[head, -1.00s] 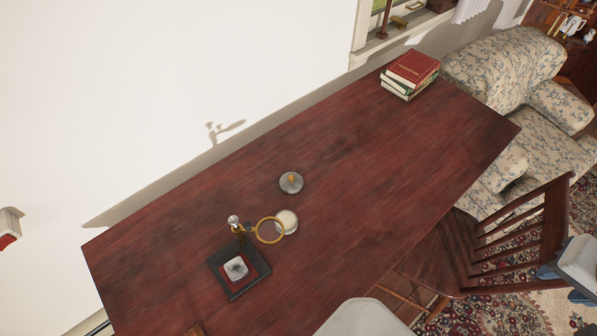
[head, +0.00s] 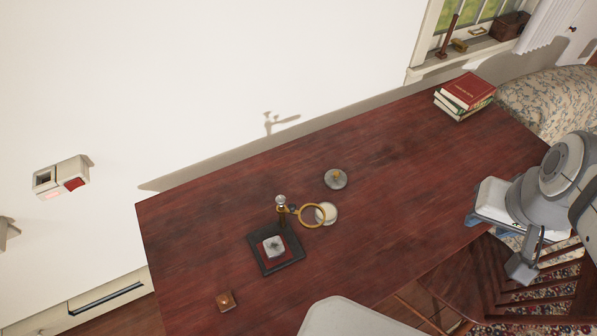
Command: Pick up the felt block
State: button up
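I cannot tell for sure which thing is the felt block. A small brown block (head: 226,301) with a light spot on top lies near the table's lower left end. A pale grey block-like piece (head: 273,246) sits on a dark square tray (head: 290,262) with a red inside. My gripper (head: 521,269) is at the right, off the table's right side and far from both. Its fingers are too small and turned away to show whether they are open or shut.
A brass-ringed magnifying glass on a stand (head: 312,216), a white round dish (head: 329,213) and a grey lidded disc (head: 336,179) stand mid-table. Stacked books (head: 466,92) lie at the far right end. A wooden chair (head: 455,275) stands at the front. The table's right half is mostly clear.

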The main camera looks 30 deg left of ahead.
aim_at(226, 301)
jog(key=u, duration=0.9)
jog(key=k, duration=0.6)
jog(key=u, duration=0.35)
jog(key=i, duration=0.5)
jog(key=u, duration=0.05)
